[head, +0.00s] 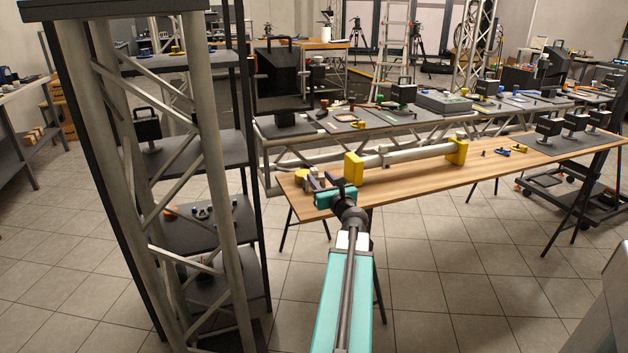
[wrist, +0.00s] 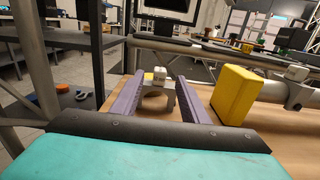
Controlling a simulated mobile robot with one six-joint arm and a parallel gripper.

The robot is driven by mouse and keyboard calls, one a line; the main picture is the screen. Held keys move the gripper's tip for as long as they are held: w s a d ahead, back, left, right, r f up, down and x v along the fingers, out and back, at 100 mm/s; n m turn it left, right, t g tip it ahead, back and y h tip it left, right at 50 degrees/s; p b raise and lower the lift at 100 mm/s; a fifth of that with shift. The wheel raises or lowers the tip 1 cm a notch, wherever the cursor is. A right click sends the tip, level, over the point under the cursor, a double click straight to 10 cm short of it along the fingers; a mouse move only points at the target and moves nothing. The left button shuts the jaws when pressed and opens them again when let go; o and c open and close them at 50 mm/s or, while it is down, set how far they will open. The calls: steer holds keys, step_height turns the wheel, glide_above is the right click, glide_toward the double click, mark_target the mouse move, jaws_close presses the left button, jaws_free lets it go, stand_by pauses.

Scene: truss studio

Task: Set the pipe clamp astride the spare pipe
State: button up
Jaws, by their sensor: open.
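The pipe clamp (wrist: 158,76), grey-white with an arched underside, stands on the wooden table between my gripper's (wrist: 159,88) two purple fingers in the wrist view. A yellow piece shows right by it; whether they are joined I cannot tell. My gripper is open, and I see no firm contact with the clamp. In the head view my gripper (head: 322,180) is at the table's left end and largely hides the clamp. The spare pipe (head: 415,153) is a grey tube lying between two yellow blocks, right of my gripper.
The near yellow block (head: 354,167) stands close right of my gripper, also in the wrist view (wrist: 233,95). A whitish fitting sits on the pipe (wrist: 298,73). The wooden table (head: 440,176) is clear in front of the pipe. A truss column (head: 207,140) rises at left.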

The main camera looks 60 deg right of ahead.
mark_target(316, 172)
steer(key=shift+x, duration=2.5)
steer(key=shift+w+d, duration=0.1)
steer(key=shift+d, duration=0.05)
steer(key=shift+x, duration=2.45)
steer(key=shift+r, duration=0.1)
jaws_close()
